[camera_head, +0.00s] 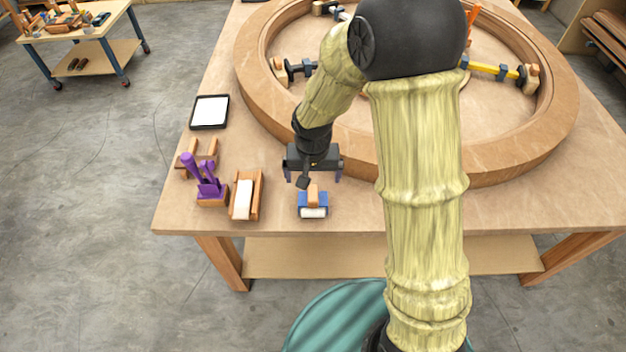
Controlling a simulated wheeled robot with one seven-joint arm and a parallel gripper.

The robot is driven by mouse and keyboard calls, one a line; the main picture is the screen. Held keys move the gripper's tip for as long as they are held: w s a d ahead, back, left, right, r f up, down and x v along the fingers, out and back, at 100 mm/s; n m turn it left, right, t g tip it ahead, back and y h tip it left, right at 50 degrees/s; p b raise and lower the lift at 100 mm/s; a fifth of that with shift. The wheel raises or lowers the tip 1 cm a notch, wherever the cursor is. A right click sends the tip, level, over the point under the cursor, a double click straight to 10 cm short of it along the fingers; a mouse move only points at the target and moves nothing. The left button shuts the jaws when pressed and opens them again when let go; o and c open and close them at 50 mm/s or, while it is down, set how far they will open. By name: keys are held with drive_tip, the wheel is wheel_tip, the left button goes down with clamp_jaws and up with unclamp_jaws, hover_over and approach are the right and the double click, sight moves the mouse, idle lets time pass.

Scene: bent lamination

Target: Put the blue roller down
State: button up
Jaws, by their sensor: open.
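The blue roller (313,205) sits on the wooden table near its front edge. It has a blue frame, a wooden block on top and a white roll facing the front. My gripper (312,177) is open above and just behind the roller, with its two fingers pointing down. A small dark part hangs between the fingers and the roller. The fingers appear clear of the roller, though the exact gap cannot be told from this view.
The table (270,215) also holds a wooden tray with a white pad (245,197), a purple tool in a wooden holder (208,184) and a tablet (210,111). A large bent wooden ring (500,165) fills the back. Bare table lies right of the roller.

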idle(0.7)
drive_tip(key=s+d+r, duration=0.4)
drive_tip(key=s+d, duration=0.1)
drive_tip(key=d, duration=0.1)
drive_tip(key=s+d+r+t, duration=0.1)
drive_tip(key=s+d+r, duration=0.2)
drive_tip(key=s+d, duration=0.3)
drive_tip(key=shift+d+r, duration=0.35)
drive_tip(key=shift+d, duration=0.45)
drive_tip(key=shift+r+p, duration=0.6)
drive_tip(key=shift+o, duration=0.4)
